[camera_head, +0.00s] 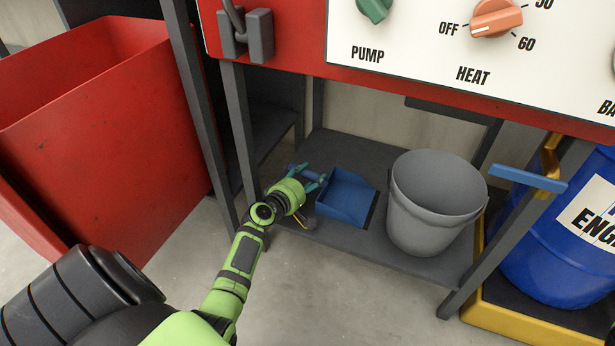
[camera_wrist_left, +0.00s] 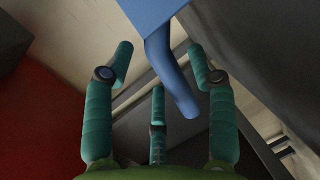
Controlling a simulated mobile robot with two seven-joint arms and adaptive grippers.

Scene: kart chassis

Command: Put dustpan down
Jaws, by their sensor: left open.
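The blue dustpan (camera_head: 346,197) rests on the dark lower shelf (camera_head: 395,252) of the stand, to the left of a grey bucket. My left gripper (camera_head: 314,181) is at the dustpan's left side, at its handle end. In the left wrist view the dustpan's blue handle (camera_wrist_left: 169,73) reaches down between the spread teal fingers of my left gripper (camera_wrist_left: 160,75). The fingers are open and stand apart from the handle in that view. My right gripper is not in view.
The grey bucket (camera_head: 433,203) stands on the same shelf. A red bin (camera_head: 95,130) is at the left, and a blue drum (camera_head: 560,240) is at the right. Dark stand legs (camera_head: 241,140) and the red-edged control panel (camera_head: 420,85) frame the shelf.

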